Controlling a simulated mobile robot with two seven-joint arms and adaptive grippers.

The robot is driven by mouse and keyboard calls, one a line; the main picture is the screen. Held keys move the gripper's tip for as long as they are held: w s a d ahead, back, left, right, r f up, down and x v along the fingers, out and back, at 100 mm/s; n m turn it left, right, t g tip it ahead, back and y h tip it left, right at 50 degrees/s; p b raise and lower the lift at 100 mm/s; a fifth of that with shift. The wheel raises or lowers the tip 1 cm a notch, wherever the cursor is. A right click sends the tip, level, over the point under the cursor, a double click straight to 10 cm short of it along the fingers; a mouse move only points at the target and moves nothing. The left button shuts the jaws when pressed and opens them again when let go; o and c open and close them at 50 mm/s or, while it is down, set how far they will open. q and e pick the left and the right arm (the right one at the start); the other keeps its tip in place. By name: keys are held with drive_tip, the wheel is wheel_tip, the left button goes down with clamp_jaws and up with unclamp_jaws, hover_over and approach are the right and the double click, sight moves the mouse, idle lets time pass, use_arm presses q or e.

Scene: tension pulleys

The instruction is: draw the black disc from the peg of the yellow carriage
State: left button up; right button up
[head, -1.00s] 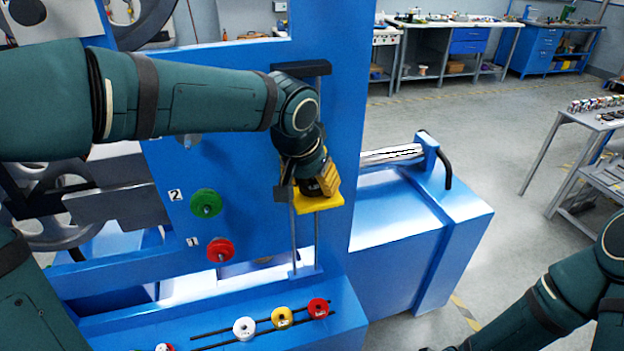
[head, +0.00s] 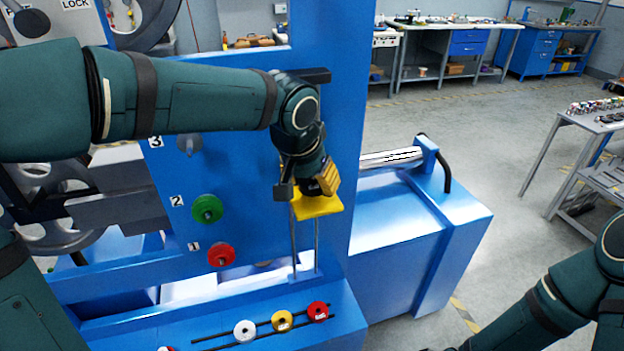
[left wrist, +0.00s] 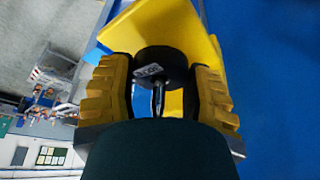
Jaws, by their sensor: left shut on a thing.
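The yellow carriage (head: 322,207) sits on two upright rods on the blue frame, and its yellow plate (left wrist: 150,32) fills the upper part of the left wrist view. The black disc (left wrist: 158,62), with a small pale label, is between the two yellow fingers. A metal peg (left wrist: 158,98) shows at the disc's middle. My left gripper (head: 318,184) is at the carriage, and the left wrist view shows it (left wrist: 165,95) shut on the disc. In the head view the gripper hides the disc. My right arm shows at the lower right; its gripper is out of view.
Green (head: 207,208) and red (head: 221,254) discs are on the blue panel left of the carriage. White (head: 244,330), yellow (head: 282,320) and red (head: 318,311) discs sit on a rail below. A blue upright post (head: 345,100) stands close behind my left gripper.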

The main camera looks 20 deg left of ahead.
use_arm(q)
drive_tip(key=shift+r+p, duration=0.7)
drive_tip(key=shift+r, duration=0.35)
idle(0.8)
drive_tip(key=shift+r+p, duration=1.2)
drive_tip(key=shift+r, duration=0.45)
drive_tip(key=shift+r+p, duration=0.7)
drive_tip(key=shift+r, duration=0.25)
drive_tip(key=shift+r, duration=0.1)
drive_tip(key=shift+r+p, duration=1.55)
drive_tip(key=shift+r, duration=0.4)
drive_tip(key=shift+f, duration=0.1)
